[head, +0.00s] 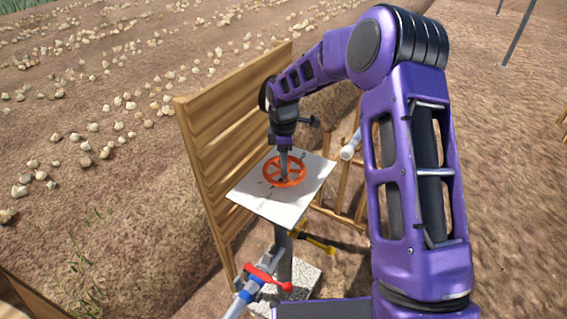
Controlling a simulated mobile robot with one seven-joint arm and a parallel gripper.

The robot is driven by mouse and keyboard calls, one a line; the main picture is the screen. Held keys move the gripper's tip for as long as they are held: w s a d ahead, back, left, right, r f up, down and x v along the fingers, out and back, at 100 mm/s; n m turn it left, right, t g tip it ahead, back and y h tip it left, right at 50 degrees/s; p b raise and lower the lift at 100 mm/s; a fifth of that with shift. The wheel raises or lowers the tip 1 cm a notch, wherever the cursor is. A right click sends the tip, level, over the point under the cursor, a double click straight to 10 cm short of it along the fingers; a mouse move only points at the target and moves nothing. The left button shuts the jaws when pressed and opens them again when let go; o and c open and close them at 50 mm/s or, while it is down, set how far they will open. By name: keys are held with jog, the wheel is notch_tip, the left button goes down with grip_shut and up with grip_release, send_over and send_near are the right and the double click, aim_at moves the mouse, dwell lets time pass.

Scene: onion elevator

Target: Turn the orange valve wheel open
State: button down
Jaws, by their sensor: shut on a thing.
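The orange valve wheel (271,179) lies flat over a white square plate (262,205) with small dark marks on it. My gripper (284,178) points down into the wheel from above. It is shut on the wheel, near the middle as seen here. The fingertips are small, and the exact part of the wheel between them is hard to make out. My purple arm comes in from the right and covers part of the view beyond the plate.
A wooden board wall (215,130) stands close behind and left of the plate. Onions (100,151) lie in rows on the soil.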

jog(key=shift+n, duration=0.8)
jog(key=c, duration=0.5)
grip_release()
jog(key=shift+r, duration=0.15)
notch_tip(320, 180, up, 17)
jog(key=shift+r, duration=0.1)
